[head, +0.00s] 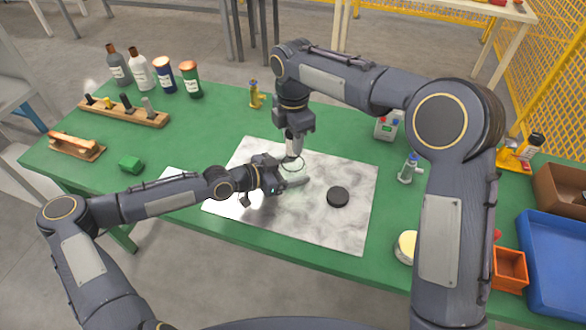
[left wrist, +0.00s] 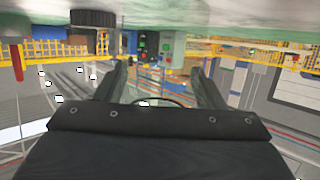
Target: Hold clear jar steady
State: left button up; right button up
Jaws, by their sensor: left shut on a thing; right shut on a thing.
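The clear jar (head: 292,164) is see-through, and mainly its round rim shows over the marbled mat (head: 350,225). My left gripper (head: 294,173) comes in from the left and is shut on the jar, with a finger on either side. In the left wrist view the fingers (left wrist: 165,85) flank the jar, whose curved dark rim line (left wrist: 160,101) shows faintly between them. My right gripper (head: 294,132) is just above the jar, pointing down, shut on a small pale grey object (head: 293,146) whose kind I cannot tell. A black round lid (head: 338,196) lies on the mat, right of the jar.
Several bottles (head: 140,70) and a wooden rack (head: 125,110) stand at the back left of the green table (head: 225,125). A green block (head: 130,163) lies left. A small device (head: 387,125), a dispenser bottle (head: 409,168), an orange bin (head: 509,268) and a blue tray (head: 555,262) are right.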

jog(key=shift+f, duration=0.6)
jog(key=o, duration=1)
jog(key=shift+o, duration=0.2)
notch_tip(320, 180, up, 12)
jog(key=shift+r, duration=0.1)
pick_arm(q)
jog(key=o, duration=1.1)
jog(key=shift+o, duration=0.2)
